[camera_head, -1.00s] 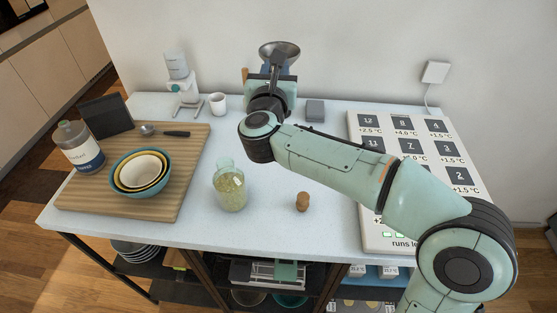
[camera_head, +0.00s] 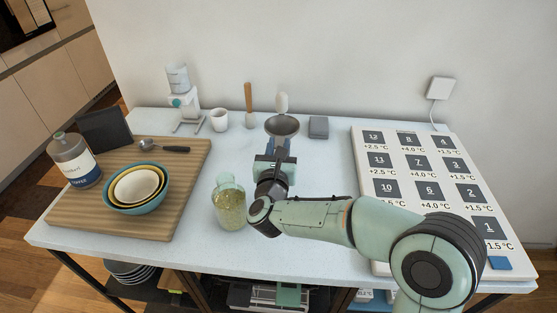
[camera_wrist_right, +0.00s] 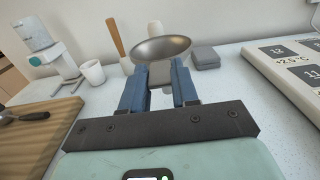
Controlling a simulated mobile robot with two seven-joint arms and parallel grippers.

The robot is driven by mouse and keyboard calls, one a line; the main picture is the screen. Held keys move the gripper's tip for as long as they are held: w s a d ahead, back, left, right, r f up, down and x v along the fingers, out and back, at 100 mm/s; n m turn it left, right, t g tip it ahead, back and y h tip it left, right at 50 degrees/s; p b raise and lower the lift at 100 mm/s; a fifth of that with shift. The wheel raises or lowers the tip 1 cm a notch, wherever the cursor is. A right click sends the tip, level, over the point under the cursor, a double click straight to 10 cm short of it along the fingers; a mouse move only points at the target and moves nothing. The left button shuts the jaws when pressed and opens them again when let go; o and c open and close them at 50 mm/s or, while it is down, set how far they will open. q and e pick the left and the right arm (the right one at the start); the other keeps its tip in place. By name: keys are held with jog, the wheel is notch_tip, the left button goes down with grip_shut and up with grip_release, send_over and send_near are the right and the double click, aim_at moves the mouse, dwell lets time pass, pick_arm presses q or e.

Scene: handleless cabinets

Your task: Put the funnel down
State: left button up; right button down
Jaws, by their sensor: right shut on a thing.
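The grey metal funnel (camera_head: 282,127) is upright in my right gripper (camera_head: 279,146), with its wide mouth up. In the right wrist view, the two blue fingers (camera_wrist_right: 159,85) are shut on it just below the bowl of the funnel (camera_wrist_right: 161,47). The funnel is over the back middle of the white table (camera_head: 320,180). Its lower end is hidden by the gripper, so I cannot tell whether it touches the table. My left gripper is not in view.
A glass bottle (camera_head: 230,204) stands close left of my right wrist. Behind are a white cup (camera_head: 219,120), a wooden-handled tool (camera_head: 249,104) and a grey box (camera_head: 318,127). A cutting board (camera_head: 180,205) with bowls is at left, a numbered panel (camera_head: 408,152) at right.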

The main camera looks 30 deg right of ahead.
jog(key=shift+f, duration=1.95)
jog(key=shift+f+b, duration=0.15)
jog(key=shift+b, duration=0.25)
jog(key=c, duration=0.8)
grip_release()
jog(key=shift+c, duration=0.2)
jog(key=shift+r, duration=0.2)
jog(key=b+v, duration=0.1)
jog(key=v, duration=1.1)
